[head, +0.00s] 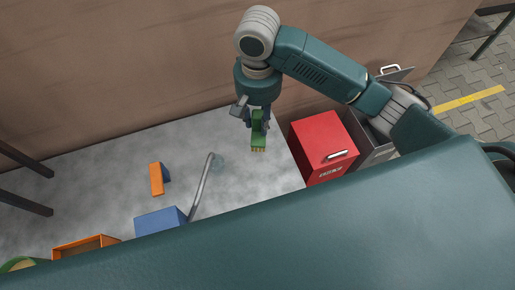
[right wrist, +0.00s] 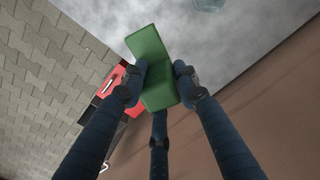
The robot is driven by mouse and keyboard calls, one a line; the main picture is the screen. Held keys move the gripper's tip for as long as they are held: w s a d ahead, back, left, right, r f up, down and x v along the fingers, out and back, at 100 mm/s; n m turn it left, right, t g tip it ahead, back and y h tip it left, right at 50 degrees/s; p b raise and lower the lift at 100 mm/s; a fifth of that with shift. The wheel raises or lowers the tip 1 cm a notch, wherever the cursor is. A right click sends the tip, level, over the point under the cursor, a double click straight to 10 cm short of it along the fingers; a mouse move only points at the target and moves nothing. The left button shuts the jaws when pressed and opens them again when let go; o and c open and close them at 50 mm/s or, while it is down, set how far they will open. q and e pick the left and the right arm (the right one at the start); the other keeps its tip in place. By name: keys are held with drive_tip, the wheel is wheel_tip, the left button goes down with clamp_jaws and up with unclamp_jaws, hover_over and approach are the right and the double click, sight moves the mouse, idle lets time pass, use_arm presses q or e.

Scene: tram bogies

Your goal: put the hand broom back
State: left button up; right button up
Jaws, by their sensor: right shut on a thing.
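The hand broom (head: 258,131) has a green body with a tan bristle end that points down in the head view. My right gripper (head: 258,113) is shut on it, above the far right part of the grey worktop (head: 240,170). In the right wrist view the green broom (right wrist: 148,48) sits between the fingers of my right gripper (right wrist: 158,77). I cannot tell how far it is above the worktop. My left gripper is not in view.
A red box (head: 318,140) with a handle stands right of the worktop, beside a grey metal box (head: 371,150). An orange block (head: 156,180), a blue box (head: 158,220), a bent grey tube (head: 201,188) and an orange tray (head: 88,243) are at left. A brown wall (head: 130,70) rises behind.

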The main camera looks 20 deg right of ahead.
sight(258, 131)
wheel_tip(258, 131, down, 18)
drive_tip(key=shift+r, duration=0.25)
drive_tip(key=shift+f, duration=0.1)
drive_tip(key=o, duration=1.1)
drive_tip(key=shift+o, duration=0.2)
wheel_tip(258, 131, up, 12)
drive_tip(key=shift+a+r, duration=0.1)
drive_tip(key=shift+r, duration=0.05)
